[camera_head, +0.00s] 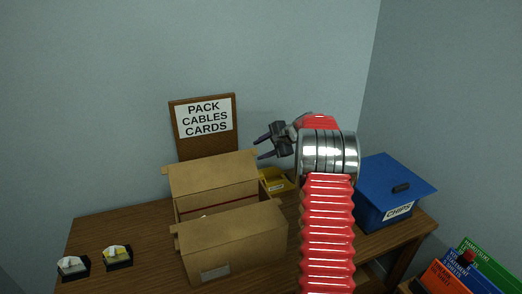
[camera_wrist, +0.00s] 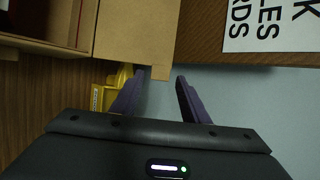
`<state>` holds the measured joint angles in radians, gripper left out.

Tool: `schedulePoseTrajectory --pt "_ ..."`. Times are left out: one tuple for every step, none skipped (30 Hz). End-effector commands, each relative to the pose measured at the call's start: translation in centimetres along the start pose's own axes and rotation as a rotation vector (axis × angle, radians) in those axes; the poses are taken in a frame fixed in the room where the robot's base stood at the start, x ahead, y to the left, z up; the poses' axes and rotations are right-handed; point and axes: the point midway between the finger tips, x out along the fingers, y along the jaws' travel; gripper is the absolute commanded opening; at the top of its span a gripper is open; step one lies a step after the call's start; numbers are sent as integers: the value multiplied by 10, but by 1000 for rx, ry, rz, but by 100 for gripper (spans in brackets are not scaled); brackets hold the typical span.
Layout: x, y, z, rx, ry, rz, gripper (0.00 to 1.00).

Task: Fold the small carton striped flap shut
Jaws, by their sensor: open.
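A brown cardboard carton (camera_head: 243,252) stands on the table in the head view, with its top partly open. Its rear flap (camera_head: 213,173) stands raised and leans back; no stripes can be made out on it. My gripper (camera_head: 261,148) is open and empty, at the right of this flap's upper edge. In the wrist view, the flap (camera_wrist: 135,35) lies above the fingertips, and a small tab at its corner shows near the gap between the fingers (camera_wrist: 159,77). I cannot tell whether they touch. The carton's inside is mostly hidden.
A sign reading "PACK CABLES CARDS" (camera_head: 205,118) stands behind the carton. A yellow object (camera_head: 275,182) sits behind its right side. A blue box marked CHIPS (camera_head: 392,195) is at right. Two small dial-like items (camera_head: 118,256) (camera_head: 73,267) are at left. Books (camera_head: 463,270) lie at lower right.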

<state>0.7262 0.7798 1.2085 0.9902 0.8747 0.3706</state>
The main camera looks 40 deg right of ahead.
Motion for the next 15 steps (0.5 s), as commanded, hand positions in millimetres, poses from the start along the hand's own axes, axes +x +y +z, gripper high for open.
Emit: schedulePoseTrajectory --pt "0 0 0 0 0 0 37" --pt "0 0 0 0 0 0 35" --pt "0 0 0 0 0 0 32" --pt "0 0 0 0 0 0 30" --pt "0 0 0 0 0 0 28" --pt "0 0 0 0 0 0 25" --pt "0 0 0 0 0 0 23" --pt "0 0 0 0 0 0 21" --pt "0 0 0 0 0 0 18" --pt "0 0 0 0 0 0 16" --pt "0 0 0 0 0 0 14" --pt "0 0 0 0 0 0 11" --pt "-1 0 0 0 0 -1 9" --pt "-1 0 0 0 1 -1 7" --pt "-1 0 0 0 1 -1 4"
